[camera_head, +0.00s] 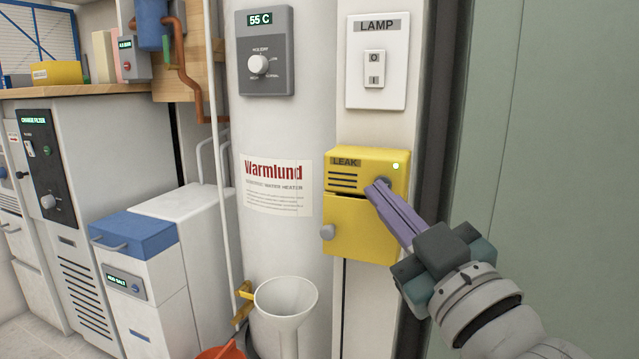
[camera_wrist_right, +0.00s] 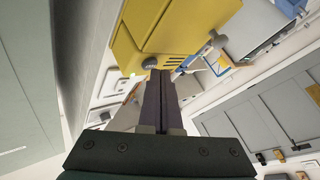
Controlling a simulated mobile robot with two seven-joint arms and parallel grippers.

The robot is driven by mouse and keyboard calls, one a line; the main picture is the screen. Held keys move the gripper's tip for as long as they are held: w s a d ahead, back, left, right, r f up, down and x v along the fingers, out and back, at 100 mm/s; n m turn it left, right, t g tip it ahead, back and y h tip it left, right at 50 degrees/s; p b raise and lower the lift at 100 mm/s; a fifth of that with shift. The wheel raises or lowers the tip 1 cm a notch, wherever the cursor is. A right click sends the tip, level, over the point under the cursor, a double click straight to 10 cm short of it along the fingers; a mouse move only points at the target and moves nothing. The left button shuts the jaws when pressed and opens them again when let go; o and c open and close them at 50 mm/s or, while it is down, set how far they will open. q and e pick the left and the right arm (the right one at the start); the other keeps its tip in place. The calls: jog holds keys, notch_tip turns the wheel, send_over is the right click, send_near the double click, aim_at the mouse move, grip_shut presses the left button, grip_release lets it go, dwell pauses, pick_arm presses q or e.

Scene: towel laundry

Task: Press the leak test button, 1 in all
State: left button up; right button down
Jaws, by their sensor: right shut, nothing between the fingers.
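The yellow leak box (camera_head: 365,229) is mounted on the wall strip below the lamp switch. It carries a "LEAK" label, a lit greenish light and a dark round button (camera_head: 383,181) at its upper right. My right gripper (camera_head: 375,188) is shut and empty, with its purple fingertips at the button and partly covering it. I cannot tell for sure whether they touch. In the right wrist view the box (camera_wrist_right: 190,22) and the dark button (camera_wrist_right: 149,62) show just beyond the closed fingertips (camera_wrist_right: 158,74). My left gripper is not in view.
A white lamp switch plate (camera_head: 378,61) is above the box. The water heater (camera_head: 285,130) with its dial panel stands to the left. A white funnel (camera_head: 286,300) is below. A plain green panel (camera_head: 555,150) fills the right side.

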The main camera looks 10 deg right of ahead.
dwell(0.3)
jog(key=shift+w+d, duration=0.2)
jog(key=shift+w, duration=0.1)
dwell(0.4)
dwell(0.3)
jog(key=shift+s+a+p, duration=0.35)
jog(key=shift+s+a, duration=0.1)
jog(key=shift+s, duration=0.2)
jog(key=shift+s, duration=0.1)
jog(key=s+a+p, duration=0.1)
jog(key=s, duration=0.1)
jog(key=s+a+p, duration=0.1)
jog(key=s, duration=0.1)
jog(key=shift+a, duration=0.4)
